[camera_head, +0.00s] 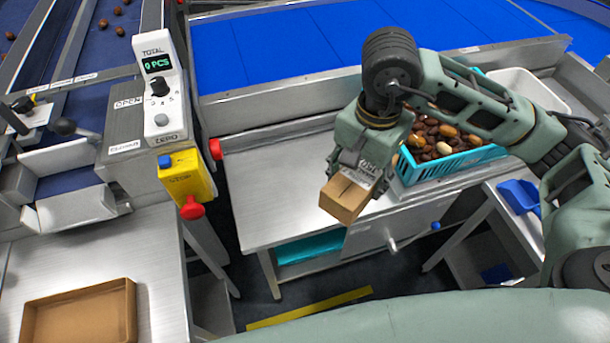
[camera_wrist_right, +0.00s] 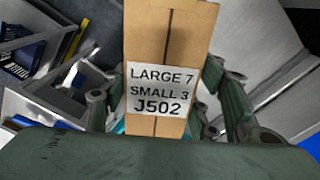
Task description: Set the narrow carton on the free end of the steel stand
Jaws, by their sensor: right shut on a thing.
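The narrow carton (camera_head: 344,199) is a small brown cardboard box, held in my right gripper (camera_head: 358,172). In the right wrist view the carton (camera_wrist_right: 168,45) stands between the two fingers and bears a white label reading "LARGE 7 SMALL 3 J502". The steel stand (camera_head: 265,190) is in the middle of the head view, and its left part is bare. The carton is over the stand's front part; I cannot tell how high above it. My left gripper is out of view.
An open brown tray (camera_head: 80,312) lies on the steel table at the lower left. A counter (camera_head: 160,90) reads "0 PCS", above a yellow stop box (camera_head: 187,178) with red buttons. A blue conveyor (camera_head: 290,45) runs behind. A white bin (camera_head: 520,88) stands at the right.

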